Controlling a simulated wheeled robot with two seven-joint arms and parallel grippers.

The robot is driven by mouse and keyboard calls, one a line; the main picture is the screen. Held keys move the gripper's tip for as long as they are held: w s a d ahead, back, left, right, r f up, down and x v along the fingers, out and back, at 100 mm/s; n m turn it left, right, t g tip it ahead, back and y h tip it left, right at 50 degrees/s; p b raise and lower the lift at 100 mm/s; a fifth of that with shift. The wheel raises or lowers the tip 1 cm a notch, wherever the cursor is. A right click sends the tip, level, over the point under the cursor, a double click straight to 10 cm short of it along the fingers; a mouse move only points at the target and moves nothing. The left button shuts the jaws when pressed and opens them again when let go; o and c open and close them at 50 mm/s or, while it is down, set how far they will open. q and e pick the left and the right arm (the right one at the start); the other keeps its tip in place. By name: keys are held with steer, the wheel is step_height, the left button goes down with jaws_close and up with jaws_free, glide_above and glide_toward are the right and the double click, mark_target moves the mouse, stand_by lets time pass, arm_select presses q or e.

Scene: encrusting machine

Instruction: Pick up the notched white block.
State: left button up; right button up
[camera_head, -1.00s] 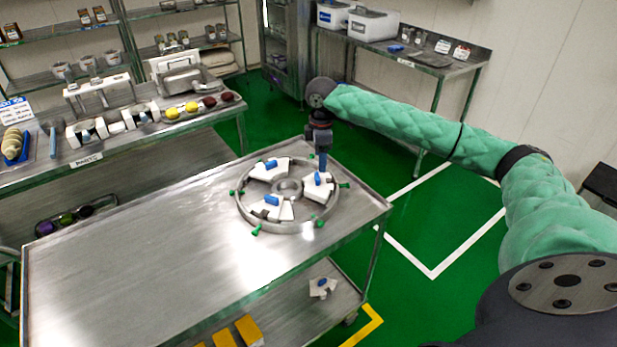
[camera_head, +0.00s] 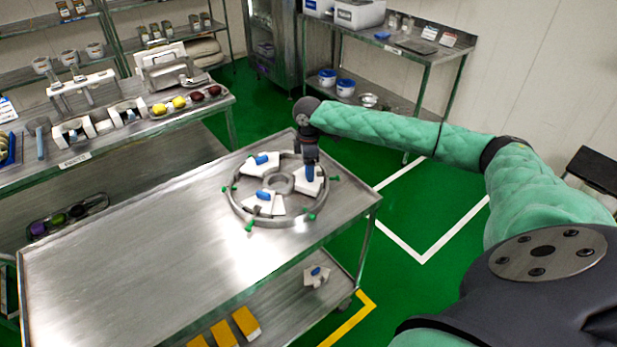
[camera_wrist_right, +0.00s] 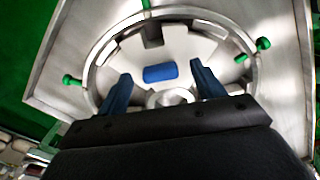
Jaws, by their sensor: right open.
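A white block with a blue handle (camera_head: 314,187) lies on the right side of the metal ring (camera_head: 236,205), below my right gripper (camera_head: 309,168). In the right wrist view, the same white block (camera_wrist_right: 195,53) shows stepped edges, and its blue handle (camera_wrist_right: 160,73) lies between and slightly ahead of the open fingers of the right gripper (camera_wrist_right: 162,88). The fingers appear apart from the handle. Two more white blocks with blue handles sit in the ring, one at the back (camera_head: 257,171) and one at the front (camera_head: 270,207). My left gripper is not in view.
The ring, with green knobs around it, sits on a steel table (camera_head: 130,245) whose left part is clear. Another white piece with a blue knob (camera_head: 316,276) lies on its lower shelf beside yellow blocks (camera_head: 246,321). A loaded side bench (camera_head: 190,118) stands behind.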

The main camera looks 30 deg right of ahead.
steer(key=shift+f, duration=0.25)
steer(key=shift+c, duration=0.5)
jaws_close()
steer(key=shift+r, duration=0.1)
steer(key=shift+r, duration=0.1)
